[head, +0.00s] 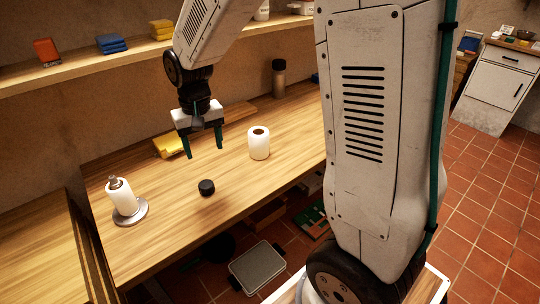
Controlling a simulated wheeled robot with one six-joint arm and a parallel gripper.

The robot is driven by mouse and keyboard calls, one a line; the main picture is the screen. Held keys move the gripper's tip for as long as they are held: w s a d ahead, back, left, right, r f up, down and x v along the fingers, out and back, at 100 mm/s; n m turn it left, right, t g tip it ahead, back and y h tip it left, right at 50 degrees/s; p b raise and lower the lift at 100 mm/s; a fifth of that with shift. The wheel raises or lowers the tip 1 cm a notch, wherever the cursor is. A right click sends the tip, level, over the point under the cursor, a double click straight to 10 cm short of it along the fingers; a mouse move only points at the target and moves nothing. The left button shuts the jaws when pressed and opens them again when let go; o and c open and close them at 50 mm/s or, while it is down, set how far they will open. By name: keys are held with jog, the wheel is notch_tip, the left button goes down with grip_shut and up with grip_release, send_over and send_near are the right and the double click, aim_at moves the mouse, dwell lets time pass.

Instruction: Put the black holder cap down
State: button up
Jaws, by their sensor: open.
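A small black cap (206,187) rests on the wooden counter near its front edge. My gripper (205,153) is open and empty above the counter, a little above and behind the cap in the picture, apart from it. A holder with a white paper roll (121,197) stands upright on a round grey base at the left; a short metal tip shows at its top. A loose white roll (259,146) stands upright to the right of the cap.
A yellow cloth (171,146) lies behind my gripper. A dark-lidded jar (279,78) stands at the back. A shelf (90,72) with folded cloths runs along the wall. The counter (170,225) is clear around the cap.

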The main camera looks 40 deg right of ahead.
jog(key=s+r, duration=0.3)
jog(key=s, duration=0.6)
jog(key=s+d+r+n, duration=0.1)
jog(key=s+r, duration=0.3)
jog(key=s, duration=0.5)
jog(key=s+d+r+n+t, duration=0.1)
jog(key=s+r, duration=0.3)
jog(key=s, duration=0.4)
jog(key=shift+s+d+r, duration=0.25)
jog(key=shift+s, duration=0.15)
